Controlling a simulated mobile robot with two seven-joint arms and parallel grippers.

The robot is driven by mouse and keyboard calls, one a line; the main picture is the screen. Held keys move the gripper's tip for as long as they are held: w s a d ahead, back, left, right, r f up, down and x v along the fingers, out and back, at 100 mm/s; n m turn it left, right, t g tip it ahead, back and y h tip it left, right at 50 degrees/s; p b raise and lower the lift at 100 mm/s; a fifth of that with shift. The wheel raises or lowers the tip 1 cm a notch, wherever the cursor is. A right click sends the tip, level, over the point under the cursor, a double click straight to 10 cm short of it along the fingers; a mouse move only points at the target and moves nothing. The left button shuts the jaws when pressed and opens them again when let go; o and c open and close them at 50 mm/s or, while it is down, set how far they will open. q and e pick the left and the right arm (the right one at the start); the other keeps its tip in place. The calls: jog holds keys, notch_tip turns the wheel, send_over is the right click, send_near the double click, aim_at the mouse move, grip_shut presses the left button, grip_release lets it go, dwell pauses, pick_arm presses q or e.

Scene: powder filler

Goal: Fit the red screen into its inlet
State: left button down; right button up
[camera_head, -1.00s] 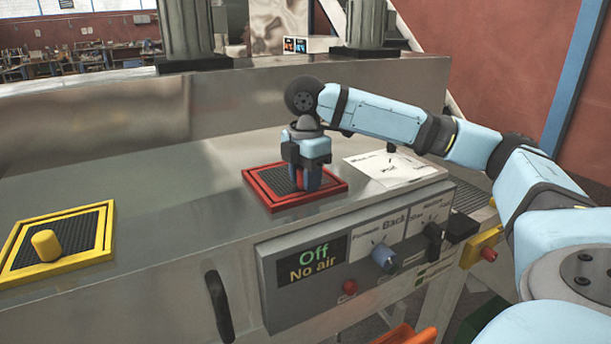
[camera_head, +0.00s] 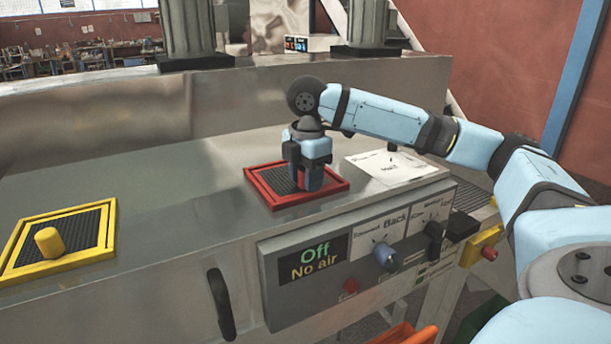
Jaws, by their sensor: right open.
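The red screen (camera_head: 268,181), a dark mesh in a square red frame, lies flat on the metal machine top (camera_head: 180,190). My right gripper (camera_head: 309,186) points straight down over the screen's right half. Its jaws are open around a red part at the screen's middle, probably its knob, mostly hidden by the fingers. The red frame looks level, and I cannot tell how it sits against the inlet beneath it. My left gripper is not in view.
A yellow-framed screen (camera_head: 60,243) with a yellow knob lies at the left. A paper sheet (camera_head: 395,168) lies right of the red screen. The front control panel (camera_head: 310,262) reads "Off, No air" and has knobs. A raised metal wall (camera_head: 200,105) stands behind.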

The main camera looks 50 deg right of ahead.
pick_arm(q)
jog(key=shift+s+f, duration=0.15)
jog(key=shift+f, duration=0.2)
pick_arm(e)
jog(key=shift+s+a+f, duration=0.25)
jog(key=shift+f, duration=0.4)
notch_tip(320, 180, up, 12)
jog(key=shift+w+d+r, duration=0.1)
jog(key=shift+w+d, duration=0.05)
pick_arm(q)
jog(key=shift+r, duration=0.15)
pick_arm(e)
jog(key=shift+d+r, duration=0.1)
jog(key=shift+r, duration=0.65)
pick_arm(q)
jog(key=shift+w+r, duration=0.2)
